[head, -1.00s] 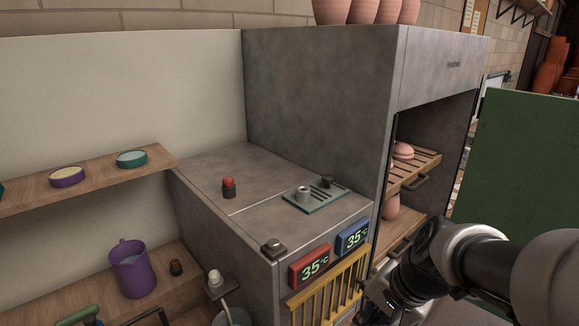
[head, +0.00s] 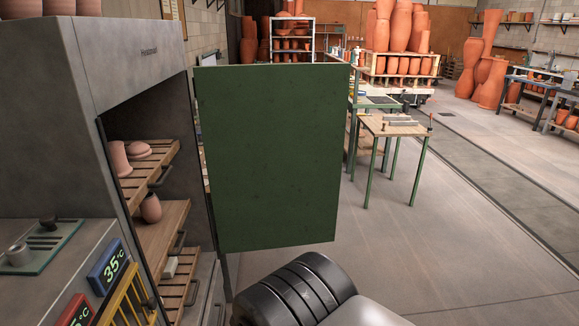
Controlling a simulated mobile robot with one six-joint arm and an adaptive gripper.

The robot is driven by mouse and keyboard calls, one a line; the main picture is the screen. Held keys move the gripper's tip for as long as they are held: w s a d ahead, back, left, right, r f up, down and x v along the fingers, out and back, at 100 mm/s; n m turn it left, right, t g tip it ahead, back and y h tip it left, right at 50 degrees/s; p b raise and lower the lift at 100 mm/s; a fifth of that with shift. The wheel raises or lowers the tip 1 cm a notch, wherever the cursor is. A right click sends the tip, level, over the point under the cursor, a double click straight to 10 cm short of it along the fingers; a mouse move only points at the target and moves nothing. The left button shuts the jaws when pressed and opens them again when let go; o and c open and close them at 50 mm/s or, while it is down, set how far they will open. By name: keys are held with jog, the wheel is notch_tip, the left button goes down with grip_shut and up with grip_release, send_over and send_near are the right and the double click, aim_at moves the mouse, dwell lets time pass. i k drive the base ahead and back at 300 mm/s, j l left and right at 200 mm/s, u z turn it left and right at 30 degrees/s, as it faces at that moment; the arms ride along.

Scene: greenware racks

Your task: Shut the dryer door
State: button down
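The dryer (head: 88,70) is a grey cabinet at the left of the head view, with its front open. Its door (head: 268,155) is a green panel that stands swung out to the right of the opening. Inside the dryer, slatted wooden shelves (head: 165,232) hold a few pink and terracotta pots. My arm shows at the bottom centre, below the door and apart from it in the picture. My gripper is outside the frame, so its state does not show.
A blue display (head: 107,266) reading 35 °C and a yellow rack (head: 127,300) are at the lower left. Concrete floor (head: 440,240) is clear right of the door. A small table (head: 394,127) stands behind it, with stacked terracotta pots (head: 400,25) farther back.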

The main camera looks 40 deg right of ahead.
aim_at(273, 135)
jog(key=z, duration=1.05)
jog(key=i+l+u, duration=0.15)
jog(key=i+l, duration=0.45)
jog(key=i+l+u, duration=0.1)
jog(key=i+l, duration=0.55)
jog(key=i+l+u, duration=0.15)
jog(key=i+l, duration=0.45)
jog(key=l, duration=0.2)
